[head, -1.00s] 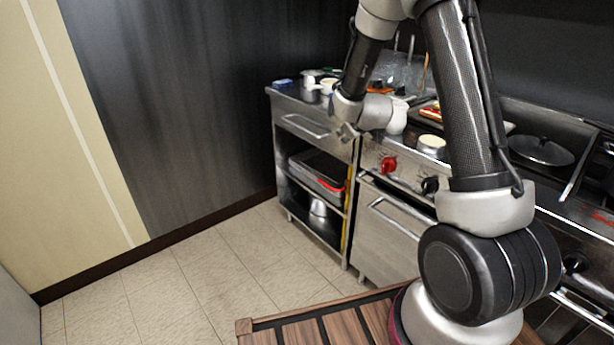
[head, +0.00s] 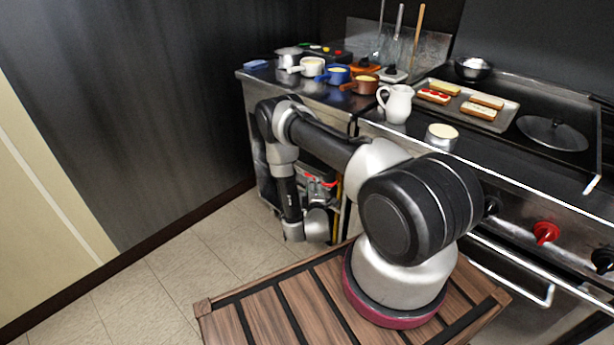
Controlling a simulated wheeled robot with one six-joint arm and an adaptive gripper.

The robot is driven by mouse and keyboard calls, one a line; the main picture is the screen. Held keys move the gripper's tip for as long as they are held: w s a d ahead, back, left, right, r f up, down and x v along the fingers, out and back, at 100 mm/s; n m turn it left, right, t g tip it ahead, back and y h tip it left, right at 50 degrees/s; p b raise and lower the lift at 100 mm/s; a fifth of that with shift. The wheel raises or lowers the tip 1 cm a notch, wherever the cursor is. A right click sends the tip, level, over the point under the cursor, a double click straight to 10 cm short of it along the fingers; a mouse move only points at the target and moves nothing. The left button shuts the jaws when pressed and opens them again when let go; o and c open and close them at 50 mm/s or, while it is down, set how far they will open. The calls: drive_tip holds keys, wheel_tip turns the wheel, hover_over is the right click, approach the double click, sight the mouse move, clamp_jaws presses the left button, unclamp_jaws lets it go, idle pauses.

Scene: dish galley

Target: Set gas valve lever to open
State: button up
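A yellow upright pipe (head: 348,221) shows in a thin strip between the open-shelved cabinet and the stove. A red part (head: 322,182) shows near it at shelf height, partly covered by my arm. I cannot tell whether it is the gas valve lever or a tray edge, and the lever's setting cannot be read. My arm bends over the cabinet's front corner and hangs down before the shelves. My gripper (head: 317,190) seems to be low there, near the red part, but its fingers cannot be made out, nor any contact.
Pots (head: 306,67) and a white jug (head: 396,103) stand on the counters, with a tray of toast (head: 470,104) on the stove top. Red (head: 546,233) and black knobs and an oven handle (head: 520,285) line the stove front. Floor (head: 150,290) at left is clear.

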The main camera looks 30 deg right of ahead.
drive_tip(key=x, duration=0.6)
drive_tip(key=shift+w+d, duration=0.1)
drive_tip(key=shift+w, duration=0.25)
clamp_jaws()
